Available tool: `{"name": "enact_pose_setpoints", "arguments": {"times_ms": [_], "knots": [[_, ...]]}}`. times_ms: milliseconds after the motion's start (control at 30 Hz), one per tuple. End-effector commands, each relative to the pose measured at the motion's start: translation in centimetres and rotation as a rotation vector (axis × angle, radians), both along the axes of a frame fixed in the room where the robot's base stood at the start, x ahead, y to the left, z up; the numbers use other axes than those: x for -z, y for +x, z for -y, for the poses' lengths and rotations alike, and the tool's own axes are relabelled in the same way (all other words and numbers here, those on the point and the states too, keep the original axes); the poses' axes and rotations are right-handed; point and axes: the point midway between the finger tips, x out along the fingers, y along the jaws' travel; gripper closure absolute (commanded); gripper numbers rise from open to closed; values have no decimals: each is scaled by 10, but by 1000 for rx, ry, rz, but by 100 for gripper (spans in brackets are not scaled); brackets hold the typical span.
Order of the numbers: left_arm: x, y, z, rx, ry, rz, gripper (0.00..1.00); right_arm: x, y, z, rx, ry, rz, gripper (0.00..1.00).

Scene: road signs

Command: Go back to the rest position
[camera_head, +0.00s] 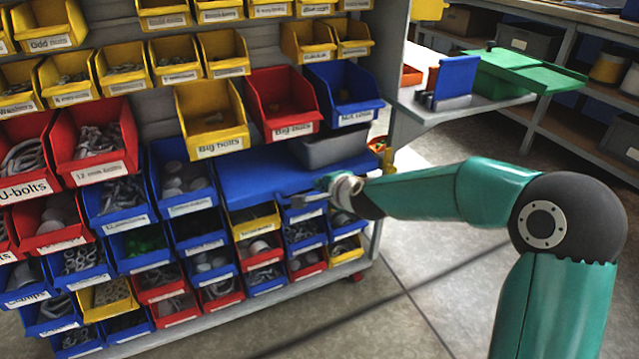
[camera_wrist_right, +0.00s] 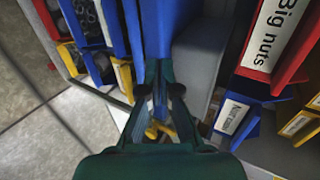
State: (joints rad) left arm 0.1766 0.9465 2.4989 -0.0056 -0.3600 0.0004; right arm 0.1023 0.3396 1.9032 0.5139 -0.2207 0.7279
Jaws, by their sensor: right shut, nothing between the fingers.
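My right arm comes in from the right in the head view. My right gripper (camera_head: 308,200) is at the front edge of a flat blue panel (camera_head: 255,182) on the bin rack. The gripper is shut and empty. In the right wrist view its fingers (camera_wrist_right: 160,92) are together, pointing at the blue panel (camera_wrist_right: 165,25). I cannot tell whether they touch it. A grey bin (camera_head: 330,150) stands just behind the panel and also shows beside the fingers in the wrist view (camera_wrist_right: 202,65). My left gripper is not in view.
The rack holds several rows of bins. A red "Big nuts" bin (camera_head: 280,105), a yellow "Big bolts" bin (camera_head: 212,120) and a blue bin (camera_head: 343,95) are above the panel. A side shelf (camera_head: 460,107) holds blue and green items. Open floor (camera_head: 440,290) lies front right.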

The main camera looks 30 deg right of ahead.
Motion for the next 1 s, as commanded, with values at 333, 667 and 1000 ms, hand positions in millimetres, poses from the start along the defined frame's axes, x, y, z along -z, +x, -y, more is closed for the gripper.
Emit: {"name": "enact_pose_setpoints", "arguments": {"times_ms": [333, 667, 1000], "knots": [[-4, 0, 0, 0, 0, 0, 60, -3, -9, -2, -3, 1, -10, 100], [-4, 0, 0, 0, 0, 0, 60, 138, -41, -39, -99, 1, -275, 100], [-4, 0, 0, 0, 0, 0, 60, 315, -201, -119, -595, -175, -665, 100]]}}
